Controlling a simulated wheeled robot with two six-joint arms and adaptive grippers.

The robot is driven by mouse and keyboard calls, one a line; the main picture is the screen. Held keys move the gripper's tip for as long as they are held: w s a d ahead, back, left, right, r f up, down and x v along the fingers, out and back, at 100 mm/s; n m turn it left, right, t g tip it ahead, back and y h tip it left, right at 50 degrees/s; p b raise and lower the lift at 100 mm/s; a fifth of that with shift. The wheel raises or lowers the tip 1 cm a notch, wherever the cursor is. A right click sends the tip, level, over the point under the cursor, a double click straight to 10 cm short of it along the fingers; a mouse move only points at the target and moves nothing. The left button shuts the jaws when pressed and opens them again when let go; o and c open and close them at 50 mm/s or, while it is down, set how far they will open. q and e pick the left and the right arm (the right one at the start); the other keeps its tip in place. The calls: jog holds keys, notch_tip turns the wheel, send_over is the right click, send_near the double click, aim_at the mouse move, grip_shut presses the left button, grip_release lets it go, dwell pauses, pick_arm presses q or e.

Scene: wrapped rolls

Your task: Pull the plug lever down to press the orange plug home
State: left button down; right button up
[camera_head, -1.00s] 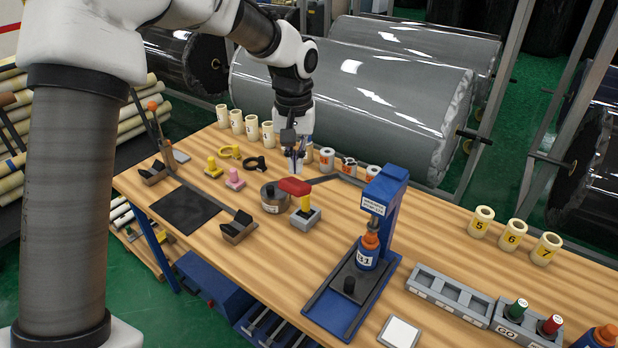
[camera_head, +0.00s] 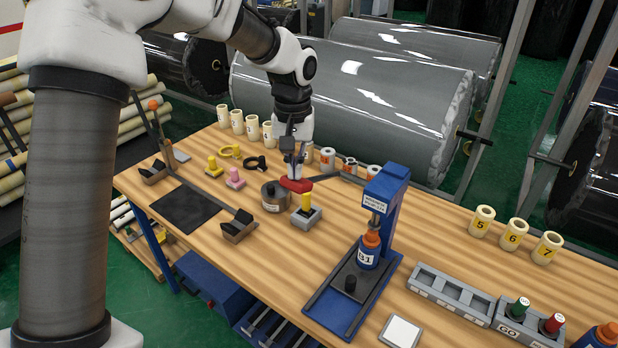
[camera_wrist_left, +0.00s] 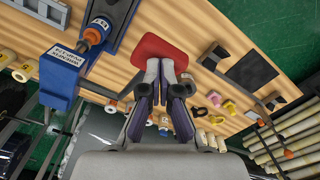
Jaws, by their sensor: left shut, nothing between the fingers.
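The blue plug press (camera_head: 386,195) stands on the bench right of centre. Under its ram a blue bottle (camera_head: 367,258) marked 31 or B1 stands upright with the orange plug (camera_head: 371,239) at its top. How deep the plug sits I cannot tell. The plug lever (camera_head: 325,177) is a dark bar reaching left from the press towards a red grip (camera_head: 297,185). My left gripper (camera_head: 293,176) is shut and empty, pointing down right over the red grip. In the left wrist view the red grip (camera_wrist_left: 160,47) lies just beyond my fingertips (camera_wrist_left: 167,68); contact is unclear. My right gripper is not visible.
Close below the red grip are a grey block with a yellow peg (camera_head: 306,204) and a round grey tin (camera_head: 273,197). Several cream rolls (camera_head: 237,121) line the back edge. A grey rack (camera_head: 450,290) stands at right. Bare bench lies left of the press.

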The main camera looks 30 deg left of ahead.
aim_at(293, 191)
pick_arm(q)
jog(key=shift+f, duration=0.45)
jog(key=shift+s+f+b, duration=0.25)
jog(key=shift+f+b, duration=0.55)
jog(key=shift+f, duration=0.5)
jog(key=shift+s+f+b, duration=0.2)
jog(key=shift+f+b, duration=0.55)
jog(key=shift+f, duration=0.55)
jog(key=shift+w+f+b, duration=0.15)
jog(key=shift+f+b, duration=0.35)
jog(key=shift+f, duration=0.8)
